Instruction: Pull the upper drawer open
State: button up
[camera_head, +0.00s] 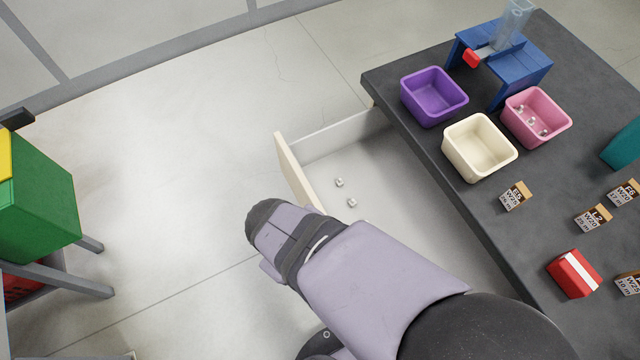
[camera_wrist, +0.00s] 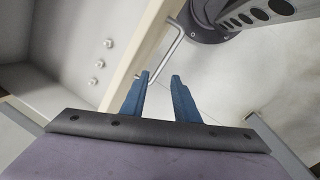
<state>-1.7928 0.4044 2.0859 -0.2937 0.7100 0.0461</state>
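The upper drawer (camera_head: 390,185) stands well open from under the dark table, with its interior showing. Its cream front panel (camera_head: 296,170) is partly hidden behind my arm. In the wrist view the front panel (camera_wrist: 136,60) runs diagonally, with a thin metal bar handle (camera_wrist: 172,52) on its outer side. My gripper (camera_wrist: 159,76) is at the near end of this handle. Its two blue fingers are apart, and the handle's near bend shows between their tips. I cannot tell whether a finger touches the bar. In the head view the fingers are hidden by my arm.
Small metal pieces (camera_head: 340,183) lie in the drawer. The table (camera_head: 470,195) holds purple (camera_head: 434,97), cream (camera_head: 479,148) and pink (camera_head: 537,117) bins, a blue stand (camera_head: 520,66) and small boxes. A green box (camera_head: 38,205) stands at left. Floor between is clear.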

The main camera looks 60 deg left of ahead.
notch_tip(320, 180, down, 7)
jog(key=w+d+n+p, duration=0.1)
jog(key=n+p, duration=0.6)
jog(key=n, duration=2.4)
jog(key=shift+d+n+p, duration=0.3)
jog(key=shift+d, duration=0.25)
jog(key=shift+w+f, duration=0.1)
grip_shut()
